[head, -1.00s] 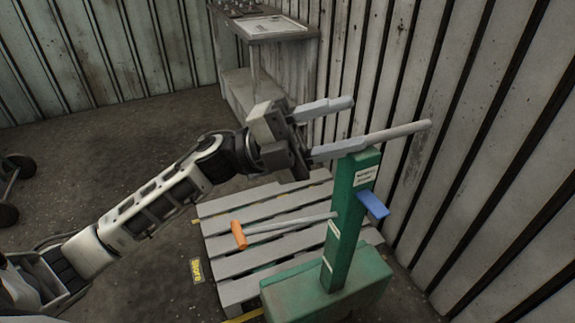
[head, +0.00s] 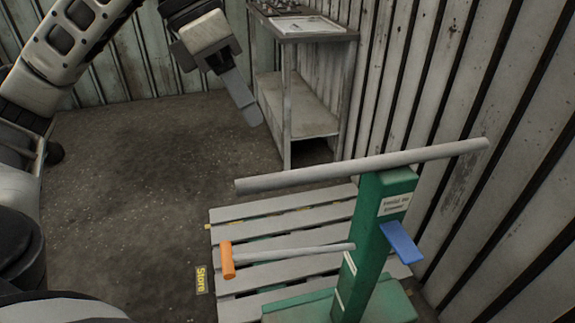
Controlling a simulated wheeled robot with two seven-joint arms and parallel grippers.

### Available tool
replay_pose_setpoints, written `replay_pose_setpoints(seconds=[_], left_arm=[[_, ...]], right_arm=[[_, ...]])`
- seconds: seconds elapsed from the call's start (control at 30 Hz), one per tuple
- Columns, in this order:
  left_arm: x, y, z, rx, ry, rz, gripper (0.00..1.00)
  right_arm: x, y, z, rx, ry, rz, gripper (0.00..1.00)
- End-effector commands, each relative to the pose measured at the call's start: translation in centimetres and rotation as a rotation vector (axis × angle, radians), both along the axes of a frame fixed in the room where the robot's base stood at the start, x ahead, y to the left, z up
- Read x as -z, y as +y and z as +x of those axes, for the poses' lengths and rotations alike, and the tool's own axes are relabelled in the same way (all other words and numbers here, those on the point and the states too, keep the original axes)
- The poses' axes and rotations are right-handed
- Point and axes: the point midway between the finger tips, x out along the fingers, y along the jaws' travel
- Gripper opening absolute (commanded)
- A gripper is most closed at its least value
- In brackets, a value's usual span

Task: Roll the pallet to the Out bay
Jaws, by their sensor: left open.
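The grey slatted pallet (head: 280,205) lies on the floor in the lower middle of the head view. A green post (head: 372,235) on a green base (head: 300,306) stands at its near right side. A long grey bar (head: 350,168) crosses the post's top. An orange-ended lever (head: 228,260) and a blue tab (head: 402,243) stick out from the post. My left gripper (head: 235,88) is open and empty at the top, apart from the bar, beyond its left end. My right gripper is out of view. No bay marked Out shows.
A yellow Store label (head: 201,279) is on the floor left of the pallet. A grey shelf table (head: 310,38) stands at the back against the ribbed wall (head: 500,200), which runs close along the right. Floor (head: 130,180) to the left is clear.

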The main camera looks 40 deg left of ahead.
Motion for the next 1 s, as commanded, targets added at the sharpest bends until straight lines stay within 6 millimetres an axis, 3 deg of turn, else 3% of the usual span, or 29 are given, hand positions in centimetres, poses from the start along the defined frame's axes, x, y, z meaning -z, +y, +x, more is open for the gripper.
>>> replay_pose_setpoints(seconds=[0.03,0.2,0.5,0.7,1.0], left_arm=[[1.4,-0.5,0.1,0.002,0.006,0.002,0.45],[4.8,-2.0,0.8,0.004,0.006,0.000,0.45],[9.4,-4.0,1.7,0.004,0.003,-0.003,0.45],[10.6,-4.6,2.0,0.003,0.001,-0.003,0.45],[10.7,-4.6,2.0,0.002,0.000,-0.003,0.42]], right_arm=[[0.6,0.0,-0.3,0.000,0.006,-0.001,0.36],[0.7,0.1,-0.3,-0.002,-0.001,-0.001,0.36],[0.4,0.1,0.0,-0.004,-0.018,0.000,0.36],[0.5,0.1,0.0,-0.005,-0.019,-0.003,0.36],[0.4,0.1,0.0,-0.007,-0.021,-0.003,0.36]])
